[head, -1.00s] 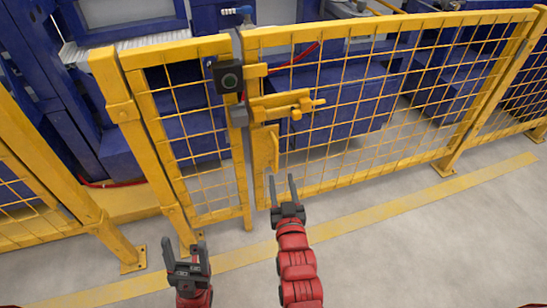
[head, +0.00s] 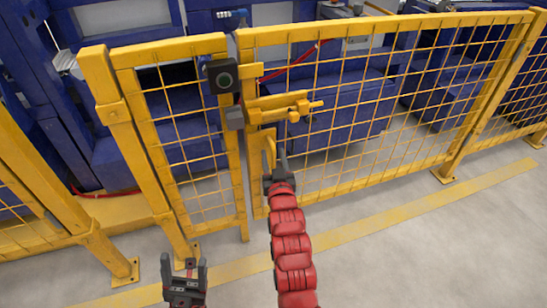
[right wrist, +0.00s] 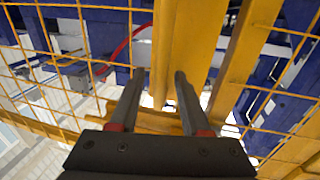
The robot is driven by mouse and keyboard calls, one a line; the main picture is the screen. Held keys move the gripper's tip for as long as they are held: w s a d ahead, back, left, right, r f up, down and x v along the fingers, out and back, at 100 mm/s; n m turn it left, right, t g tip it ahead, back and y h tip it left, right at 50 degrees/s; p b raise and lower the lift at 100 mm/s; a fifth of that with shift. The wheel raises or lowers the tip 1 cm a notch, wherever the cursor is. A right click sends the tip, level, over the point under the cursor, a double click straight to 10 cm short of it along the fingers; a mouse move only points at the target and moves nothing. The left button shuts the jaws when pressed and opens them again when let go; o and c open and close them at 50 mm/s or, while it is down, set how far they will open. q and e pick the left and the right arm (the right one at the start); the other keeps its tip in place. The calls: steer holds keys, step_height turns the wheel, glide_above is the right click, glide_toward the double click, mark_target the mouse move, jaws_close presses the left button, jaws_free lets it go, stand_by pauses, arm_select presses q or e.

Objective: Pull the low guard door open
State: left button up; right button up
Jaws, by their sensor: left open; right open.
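The low guard door (head: 350,115) is a yellow framed mesh panel and looks closed against the narrower mesh panel on its left. A yellow slide bolt (head: 285,106) sits near its left edge, with a yellow upright handle (head: 269,149) below. My right gripper (head: 273,160) is open at the handle, its fingers partly hidden in the head view. In the right wrist view, the open fingers (right wrist: 154,92) point at a broad yellow upright bar (right wrist: 182,45); I cannot tell whether they touch it. My left gripper (head: 184,268) is open and empty, low in front of the narrow panel.
Yellow posts with floor plates stand at left and right. Blue machinery (head: 340,110) fills the space behind the fence. The grey floor with a yellow stripe (head: 400,210) is clear in front.

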jaws_close()
stand_by(1.3)
